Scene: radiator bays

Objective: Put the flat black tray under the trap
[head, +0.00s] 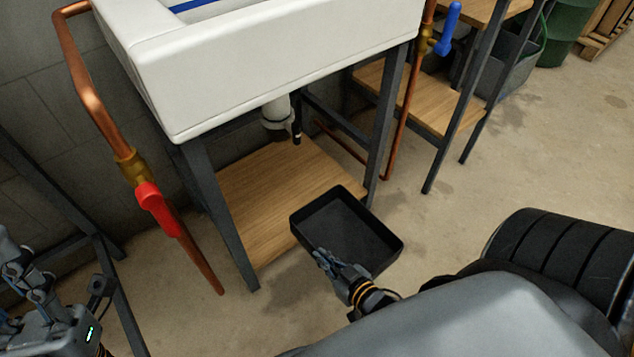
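The flat black tray (352,232) is in front of the sink stand, over the front edge of its low wooden shelf. My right gripper (325,259) is shut on the tray's near rim, and the tray appears held off the floor. The white trap (277,113) hangs below the sink, above the back part of the shelf; its upper part is hidden by the sink. The tray is nearer to me than the trap, to its lower right. My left gripper (14,262) is at the lower left edge, away from the tray; its opening is unclear.
The white sink (270,75) overhangs the wooden shelf (268,190). Dark stand legs (222,220) flank the shelf. A copper pipe with a red valve handle (157,208) stands left; a pipe with a blue handle (449,28) stands right. The shelf is bare.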

